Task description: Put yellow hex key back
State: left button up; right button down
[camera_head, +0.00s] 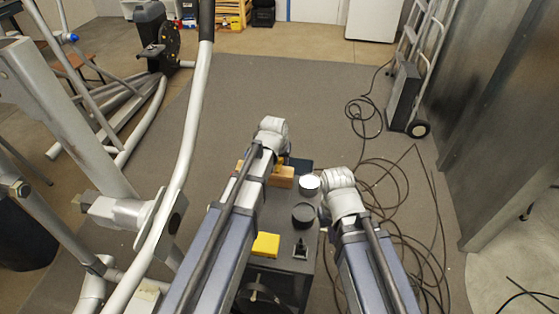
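My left arm reaches up from the bottom centre over a dark cart top (278,213). My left gripper (281,159) is at its far end, beside a wooden orange block (282,178), mostly hidden by the wrist. A small yellowish bit shows there, but I cannot tell whether it is the yellow hex key. My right gripper (326,209) is by the cart's right edge, mostly hidden under its white wrist. Neither gripper's fingers show clearly. I cannot make out the yellow hex key for certain.
The cart top also holds a yellow box (265,245), a black round container (303,215), a white-topped round container (309,184) and a small dark stand (300,249). An elliptical machine (187,140) stands left. Black cable (405,205) lies on the mat at right.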

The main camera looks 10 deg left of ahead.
pick_arm(q)
jog(key=o, duration=0.5)
jog(key=shift+c, duration=0.2)
jog(key=p+v, duration=0.7)
jog(key=v, duration=0.1)
jog(key=shift+f, duration=0.1)
dwell(0.3)
